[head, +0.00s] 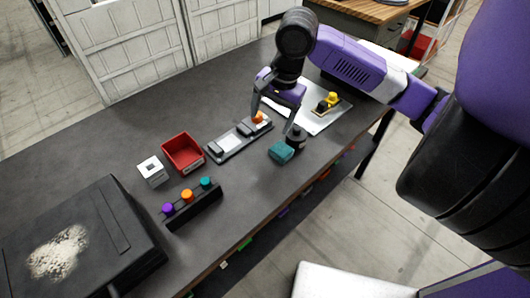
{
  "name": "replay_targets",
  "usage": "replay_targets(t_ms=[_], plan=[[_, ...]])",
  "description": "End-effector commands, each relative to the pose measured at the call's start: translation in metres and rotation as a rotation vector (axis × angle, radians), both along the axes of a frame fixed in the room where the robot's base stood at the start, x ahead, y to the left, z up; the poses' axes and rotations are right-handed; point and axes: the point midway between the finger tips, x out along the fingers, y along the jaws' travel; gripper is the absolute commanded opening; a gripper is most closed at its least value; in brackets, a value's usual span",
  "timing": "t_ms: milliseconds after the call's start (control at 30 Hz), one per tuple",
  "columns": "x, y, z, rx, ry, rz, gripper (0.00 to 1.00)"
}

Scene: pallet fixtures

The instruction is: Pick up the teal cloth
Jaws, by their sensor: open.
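The teal cloth (281,152) lies bunched on the dark table, near its front edge. A small black container (297,138) stands just behind it to the right, close to it or touching; I cannot tell which. My gripper (273,116) points down with its fingers spread apart and nothing seen between them. It is behind and slightly left of the cloth in the picture, apart from it. One finger shows near an orange piece (258,117), the other near the black container.
A grey fixture tray (239,143) lies left of the cloth. Further left are a red bin (182,151), a white block (151,170) and a black rack (196,208) with coloured knobs. A white sheet (312,118) bears a yellow-and-black item (328,102). Bare tabletop lies left of the cloth, along the front.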

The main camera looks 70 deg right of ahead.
Motion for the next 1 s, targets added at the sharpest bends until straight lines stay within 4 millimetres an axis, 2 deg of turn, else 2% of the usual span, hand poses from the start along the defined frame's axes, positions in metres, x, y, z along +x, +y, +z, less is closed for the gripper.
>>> replay_targets(t_ms=[100,233,367,667,900,1000], plan=[[-0.03,0.01,-0.008,0.067,0.126,-0.138,0.78],[-0.048,0.012,-0.009,0.082,0.196,-0.25,0.78],[-0.049,0.012,-0.013,0.085,0.2,-0.295,0.78],[-0.047,0.012,-0.041,0.084,0.199,-0.296,0.78],[-0.044,0.012,-0.075,0.084,0.198,-0.296,0.78],[-0.044,0.011,-0.083,0.083,0.195,-0.295,0.78]])
